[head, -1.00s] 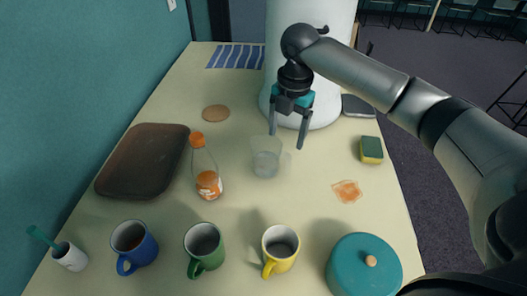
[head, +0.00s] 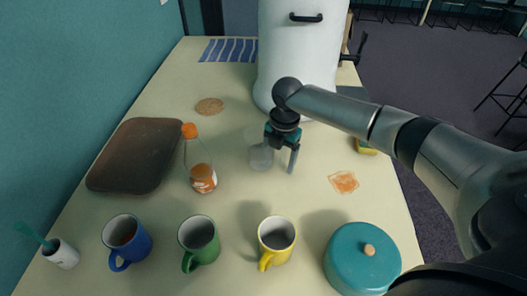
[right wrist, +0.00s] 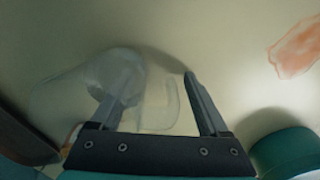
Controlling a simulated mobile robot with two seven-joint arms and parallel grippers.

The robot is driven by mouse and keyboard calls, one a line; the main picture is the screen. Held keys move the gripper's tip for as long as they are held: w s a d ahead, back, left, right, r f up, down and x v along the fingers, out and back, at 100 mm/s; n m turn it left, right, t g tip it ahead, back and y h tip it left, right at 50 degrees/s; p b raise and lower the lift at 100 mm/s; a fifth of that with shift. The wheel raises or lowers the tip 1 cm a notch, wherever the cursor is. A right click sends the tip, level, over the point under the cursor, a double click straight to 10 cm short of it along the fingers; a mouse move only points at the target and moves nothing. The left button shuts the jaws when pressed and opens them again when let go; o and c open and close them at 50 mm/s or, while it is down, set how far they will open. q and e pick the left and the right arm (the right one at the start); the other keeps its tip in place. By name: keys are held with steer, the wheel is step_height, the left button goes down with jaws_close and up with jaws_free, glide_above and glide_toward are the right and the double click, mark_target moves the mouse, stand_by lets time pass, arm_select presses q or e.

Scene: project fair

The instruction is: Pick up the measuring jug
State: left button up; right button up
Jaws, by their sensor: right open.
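The measuring jug (head: 260,159) is clear and stands on the table, right of the orange-capped bottle. It also shows in the right wrist view (right wrist: 72,98), where it is faint and see-through. My right gripper (head: 281,160) is open, pointing down at the jug's right side. In the right wrist view, one finger overlaps the jug's body and the handle (right wrist: 172,108) shows between the fingers. I cannot tell whether the fingers touch the jug. The gripper partly hides the jug in the head view. My left gripper is not in view.
The bottle (head: 203,178) stands close left of the jug. Blue (head: 128,243), green (head: 198,243) and yellow (head: 276,240) mugs and a teal lidded pot (head: 361,262) line the front. A large white container (head: 300,60) stands behind. An orange stain (head: 344,182) lies right.

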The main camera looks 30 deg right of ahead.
jaws_close()
stand_by(0.7)
